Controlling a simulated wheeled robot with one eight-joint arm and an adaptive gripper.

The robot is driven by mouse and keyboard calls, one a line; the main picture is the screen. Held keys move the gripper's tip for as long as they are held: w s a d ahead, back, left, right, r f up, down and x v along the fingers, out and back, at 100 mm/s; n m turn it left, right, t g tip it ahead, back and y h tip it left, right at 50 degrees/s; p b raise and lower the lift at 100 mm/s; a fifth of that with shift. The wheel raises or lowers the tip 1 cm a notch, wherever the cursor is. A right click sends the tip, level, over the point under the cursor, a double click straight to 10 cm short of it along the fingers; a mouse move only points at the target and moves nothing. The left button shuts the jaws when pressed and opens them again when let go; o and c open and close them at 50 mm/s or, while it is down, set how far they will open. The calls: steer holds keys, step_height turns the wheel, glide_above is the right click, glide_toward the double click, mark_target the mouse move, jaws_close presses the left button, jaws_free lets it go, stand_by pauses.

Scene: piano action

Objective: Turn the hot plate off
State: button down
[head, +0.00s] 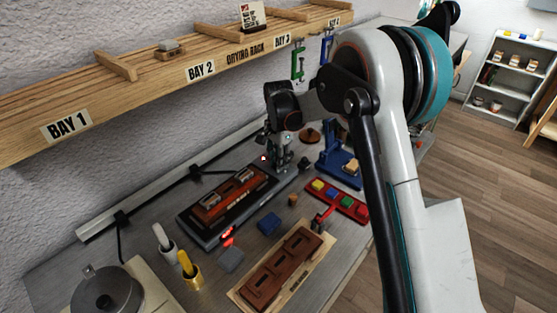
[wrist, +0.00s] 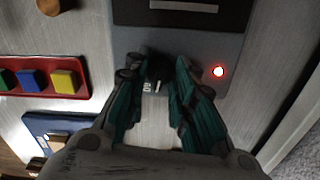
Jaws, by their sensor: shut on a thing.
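The hot plate (head: 205,232) is a dark, flat unit on the bench, with a reddish-brown wooden part (head: 228,200) on top. In the wrist view the end of its grey casing (wrist: 225,45) shows a glowing red lamp (wrist: 218,71) and a black knob (wrist: 158,66). A small white mark lies just below the knob. My gripper (wrist: 158,78) has its teal fingers on either side of the knob and is shut on it. In the head view my gripper (head: 279,163) is at the hot plate's far right end, where the knob is hidden.
A red tray (head: 350,207) of coloured blocks and a blue fixture (head: 328,165) stand to the right. A blue block (head: 269,223) and a brown wooden part on a board (head: 240,297) lie in front. The wooden drying rack (head: 120,98) runs along the wall above.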

steer(key=n, duration=0.4)
steer(key=shift+n, duration=0.3)
steer(key=n, duration=1)
steer(key=shift+n, duration=0.4)
steer(key=shift+n+p, duration=0.3)
steer(key=shift+n, duration=2)
steer(key=c, duration=1.3)
jaws_free()
